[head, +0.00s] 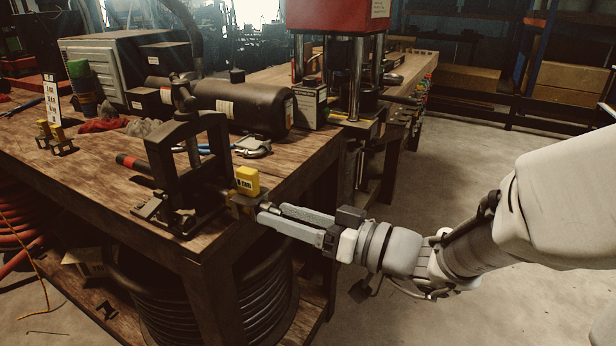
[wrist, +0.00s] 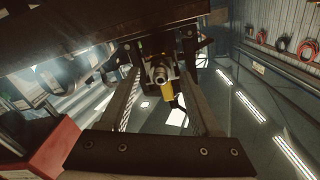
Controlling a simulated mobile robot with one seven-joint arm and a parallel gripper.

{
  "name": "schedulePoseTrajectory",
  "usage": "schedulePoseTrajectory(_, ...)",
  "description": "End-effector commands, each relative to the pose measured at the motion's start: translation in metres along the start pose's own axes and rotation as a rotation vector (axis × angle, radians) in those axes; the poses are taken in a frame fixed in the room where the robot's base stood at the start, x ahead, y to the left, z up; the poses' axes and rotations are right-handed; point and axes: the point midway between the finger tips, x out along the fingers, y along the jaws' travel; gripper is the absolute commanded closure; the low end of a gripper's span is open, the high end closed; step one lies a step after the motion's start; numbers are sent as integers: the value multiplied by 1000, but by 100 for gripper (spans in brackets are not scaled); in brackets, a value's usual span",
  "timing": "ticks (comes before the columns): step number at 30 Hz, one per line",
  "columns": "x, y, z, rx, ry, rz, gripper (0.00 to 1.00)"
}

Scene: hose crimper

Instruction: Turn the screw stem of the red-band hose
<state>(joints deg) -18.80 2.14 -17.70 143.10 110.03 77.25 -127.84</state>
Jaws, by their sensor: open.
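The hose with the red band (head: 135,163) is dark and lies through the black crimper frame (head: 160,165) at the bench's front corner. A yellow block (head: 247,181) sits at the frame's right end; it also shows in the wrist view (wrist: 175,117). The screw stem (wrist: 160,74) shows end-on in the wrist view as a round metal end with a dark hole, beside the yellow block. My gripper (head: 266,212) points at this end from the right. Its two fingers are open and spread either side of the stem in the wrist view, apparently not touching it.
The wooden bench (head: 95,180) carries a black tank (head: 240,107), a red cloth (head: 103,125) and a small yellow-topped stand (head: 53,137). A red press (head: 335,15) stands behind. Coiled hose (head: 205,305) lies under the bench. The floor to the right is clear.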

Motion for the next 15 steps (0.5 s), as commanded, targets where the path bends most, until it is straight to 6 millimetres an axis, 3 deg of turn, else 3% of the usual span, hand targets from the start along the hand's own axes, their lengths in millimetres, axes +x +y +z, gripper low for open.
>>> schedulePoseTrajectory(12, 11, 0, 0, 0, 1, 0, 36)
schedulePoseTrajectory(13, 11, 0, 0, 0, 1, 0, 38)
schedulePoseTrajectory(15, 11, 0, 0, 0, 1, 0, 51)
